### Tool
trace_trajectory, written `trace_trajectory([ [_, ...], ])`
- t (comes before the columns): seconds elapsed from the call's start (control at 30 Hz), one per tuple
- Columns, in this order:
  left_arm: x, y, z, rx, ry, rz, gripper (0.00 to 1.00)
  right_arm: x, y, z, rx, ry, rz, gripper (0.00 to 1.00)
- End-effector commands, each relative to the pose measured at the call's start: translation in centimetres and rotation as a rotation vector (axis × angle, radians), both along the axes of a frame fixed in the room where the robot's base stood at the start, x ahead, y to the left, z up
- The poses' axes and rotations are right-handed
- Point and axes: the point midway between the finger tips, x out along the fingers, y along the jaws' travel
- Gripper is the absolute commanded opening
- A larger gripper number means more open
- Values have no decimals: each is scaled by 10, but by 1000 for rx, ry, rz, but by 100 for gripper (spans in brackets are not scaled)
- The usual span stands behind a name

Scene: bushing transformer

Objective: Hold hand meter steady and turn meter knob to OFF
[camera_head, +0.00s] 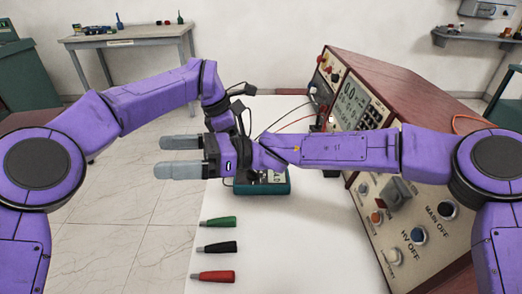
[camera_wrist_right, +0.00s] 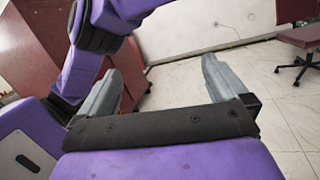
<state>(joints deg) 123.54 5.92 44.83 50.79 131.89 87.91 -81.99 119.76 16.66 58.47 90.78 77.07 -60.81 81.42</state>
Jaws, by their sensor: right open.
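The hand meter (camera_head: 283,187) lies on the white tabletop in a teal case. My right arm and gripper cover most of it in the head view, and its knob is hidden. My right gripper (camera_head: 163,157) is open and empty, pointing left above and to the left of the meter. Its two grey fingers stand apart in the wrist view (camera_wrist_right: 160,75) with nothing between them. My left arm reaches in from the left and bends down behind the right gripper. The left fingers are hidden, so I cannot tell what they hold.
A large test console (camera_head: 375,165) with a wood-coloured case stands right of the meter, with cables behind. Green (camera_head: 218,222), black (camera_head: 217,247) and red (camera_head: 213,276) handled probes lie on the front left of the white table (camera_head: 290,250). Bare table lies in front of the meter.

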Motion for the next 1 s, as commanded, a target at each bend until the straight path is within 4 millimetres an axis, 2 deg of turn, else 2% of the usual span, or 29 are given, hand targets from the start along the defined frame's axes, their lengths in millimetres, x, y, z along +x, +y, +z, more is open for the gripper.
trace_trajectory([
  [0.03, 0, 0, 0, 0, 0, 0, 43, 6, -22, 18, 17, 4, 26, 100],
  [0.13, 0, 0, 0, 0, 0, 0, 43, 10, -65, 48, 27, 22, 102, 100],
  [0.27, 0, 0, 0, 0, 0, 1, 43, 62, -92, 90, 183, -32, -88, 100],
  [0.37, 0, 0, 0, 0, 0, 1, 43, 98, -125, 125, 299, -86, -235, 100],
  [0.5, 0, 0, 0, 0, 0, 0, 43, 144, -184, 174, 458, -168, -458, 100],
  [0.57, 0, 0, 0, 0, 0, 0, 43, 160, -214, 194, 522, -203, -555, 100],
  [0.7, 0, 0, 0, 0, 0, 0, 43, 188, -285, 236, 659, -283, -774, 100],
  [0.73, 0, 0, 0, 0, 0, 0, 43, 203, -274, 226, 613, -198, -794, 100],
  [0.8, 0, 1, 0, 0, 0, 1, 43, 234, -265, 208, 527, -29, -859, 100],
  [0.87, 0, 1, 0, 0, 0, 1, 43, 258, -260, 190, 460, 110, -918, 100],
  [1.0, 0, 1, 0, 0, 0, 1, 43, 304, -253, 138, 297, 449, -1065, 100],
])
